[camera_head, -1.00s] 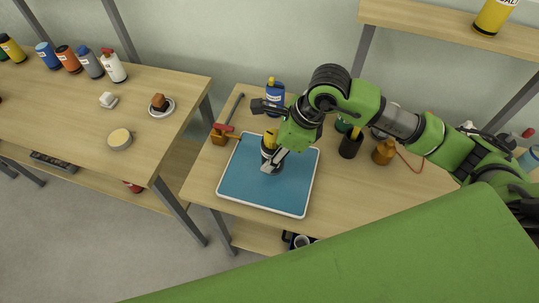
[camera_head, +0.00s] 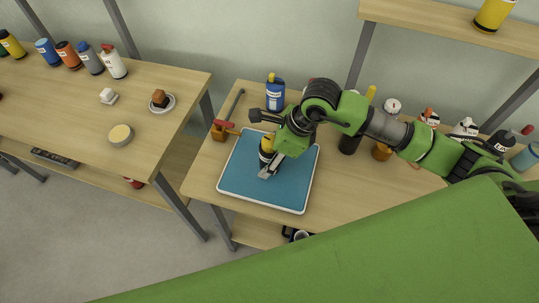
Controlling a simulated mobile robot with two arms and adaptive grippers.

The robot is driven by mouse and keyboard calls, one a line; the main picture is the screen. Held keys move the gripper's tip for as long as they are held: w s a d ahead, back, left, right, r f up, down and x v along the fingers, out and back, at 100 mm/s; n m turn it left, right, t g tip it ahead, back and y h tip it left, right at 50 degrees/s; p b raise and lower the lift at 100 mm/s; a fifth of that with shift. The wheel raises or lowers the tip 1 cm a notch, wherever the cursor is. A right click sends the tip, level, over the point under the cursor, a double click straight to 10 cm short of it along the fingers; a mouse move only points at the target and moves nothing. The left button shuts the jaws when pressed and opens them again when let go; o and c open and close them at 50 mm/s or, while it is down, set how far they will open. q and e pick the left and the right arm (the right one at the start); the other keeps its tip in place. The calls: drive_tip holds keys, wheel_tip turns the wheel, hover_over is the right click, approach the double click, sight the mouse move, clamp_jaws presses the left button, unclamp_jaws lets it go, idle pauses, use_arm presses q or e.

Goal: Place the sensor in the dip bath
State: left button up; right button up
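A white-rimmed blue tray (camera_head: 235,189) lies on the right-hand table. I cannot tell from its look whether it is the dip bath. My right gripper (camera_head: 270,169) points down over the middle of the tray. Its fingers appear closed around a yellow-and-black upright object (camera_head: 266,144), which may be the sensor; the fingers partly hide its lower part. I cannot tell whether its base touches the tray. My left gripper is not in view.
A wooden block with a red-headed tool (camera_head: 219,132) stands left of the tray, and a blue bottle (camera_head: 275,93) stands behind it. A black cup (camera_head: 348,143) and several bottles stand to the right.

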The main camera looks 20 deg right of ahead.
drive_tip(key=shift+r, duration=0.15)
drive_tip(key=shift+d+r, duration=0.1)
drive_tip(key=shift+r, duration=0.15)
drive_tip(key=b+v, duration=0.2)
drive_tip(key=v, duration=0.9)
drive_tip(key=shift+r, duration=0.25)
drive_tip(key=shift+s, duration=0.1)
